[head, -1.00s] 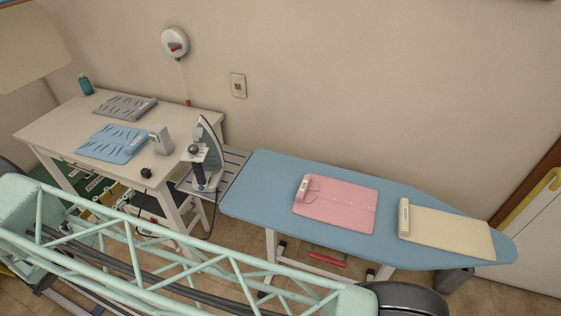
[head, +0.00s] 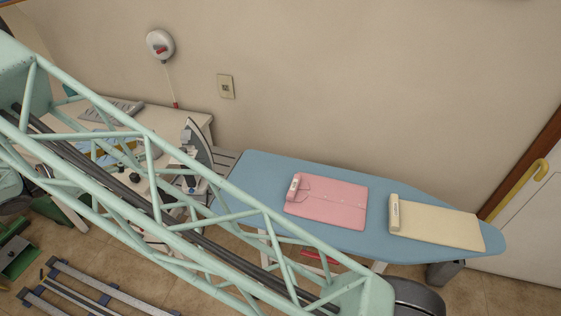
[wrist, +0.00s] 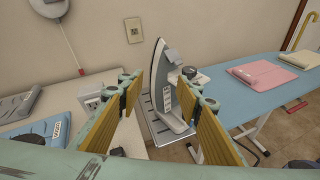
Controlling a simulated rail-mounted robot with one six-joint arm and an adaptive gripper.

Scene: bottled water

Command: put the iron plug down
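A small black object, apparently the iron plug (head: 134,177), shows through my arm's truss by the front edge of the white table. In the wrist view a dark piece, likely the same plug (wrist: 117,152), is low in the picture near the table edge; its contact is unclear. My gripper (wrist: 160,84) is open, its two yellow-padded fingers wide apart with nothing held between them. The upright iron (wrist: 160,88) stands on a slatted grey rest beyond the fingers; it also shows in the head view (head: 197,150). A pale socket box (wrist: 94,98) is partly behind the left finger.
The blue ironing board (head: 255,175) carries a folded pink shirt (head: 330,203) and a cream garment (head: 440,226). A wall outlet (head: 226,86) is behind.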

